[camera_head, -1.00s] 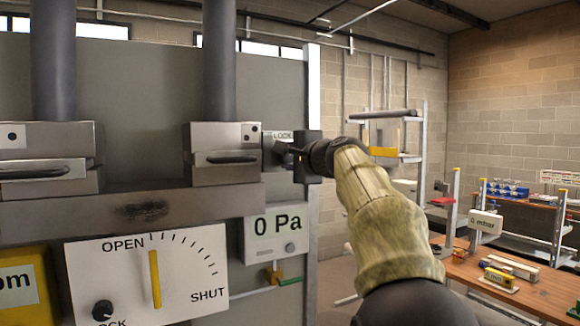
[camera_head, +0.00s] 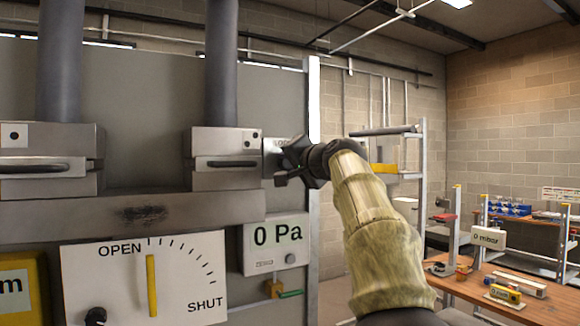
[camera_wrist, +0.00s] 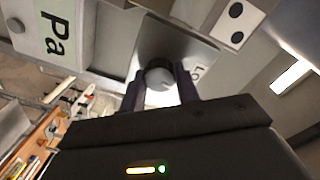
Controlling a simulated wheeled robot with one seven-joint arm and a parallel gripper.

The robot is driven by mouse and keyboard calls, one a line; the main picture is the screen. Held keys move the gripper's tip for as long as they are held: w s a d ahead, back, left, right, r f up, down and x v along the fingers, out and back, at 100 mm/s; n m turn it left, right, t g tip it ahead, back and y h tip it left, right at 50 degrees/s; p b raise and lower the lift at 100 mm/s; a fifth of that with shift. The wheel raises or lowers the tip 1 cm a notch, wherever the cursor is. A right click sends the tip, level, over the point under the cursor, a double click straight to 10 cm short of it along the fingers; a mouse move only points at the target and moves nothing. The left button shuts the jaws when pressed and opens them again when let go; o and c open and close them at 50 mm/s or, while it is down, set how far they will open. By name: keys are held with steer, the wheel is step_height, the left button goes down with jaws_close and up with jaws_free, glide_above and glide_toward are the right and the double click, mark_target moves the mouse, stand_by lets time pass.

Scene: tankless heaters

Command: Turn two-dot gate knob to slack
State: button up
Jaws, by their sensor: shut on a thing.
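The two-dot gate (camera_head: 225,175) is a grey metal block with a dark handle at the foot of a thick pipe, and its two-dot label (camera_head: 251,139) sits at its upper right. Its knob (camera_wrist: 159,84) is a small round grey piece on a plate to the right of the block. My gripper (camera_head: 284,164) is shut on this knob and tilted, coming from the right. In the wrist view my gripper (camera_wrist: 160,78) has a dark finger on each side of the knob. The plate's lettering is partly hidden; only "LO" reads there.
A one-dot gate (camera_head: 48,165) stands at the left. Below are an OPEN–SHUT dial (camera_head: 190,265) with its yellow pointer near OPEN, and a 0 Pa display (camera_head: 277,240). A wooden workbench (camera_head: 540,300) with instruments stands at the right.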

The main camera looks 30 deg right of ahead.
stand_by(0.3)
steer(key=o, duration=1)
steer(key=shift+c, duration=0.2)
steer(key=shift+s, duration=0.1)
steer(key=shift+s+f+b, duration=0.1)
steer(key=shift+s+b, duration=0.15)
steer(key=shift+b, duration=0.05)
steer(key=s+b, duration=0.5)
steer(key=s, duration=1.1)
steer(key=shift+s+r+b, duration=0.3)
steer(key=shift+r, duration=0.1)
steer(key=shift+d, duration=0.1)
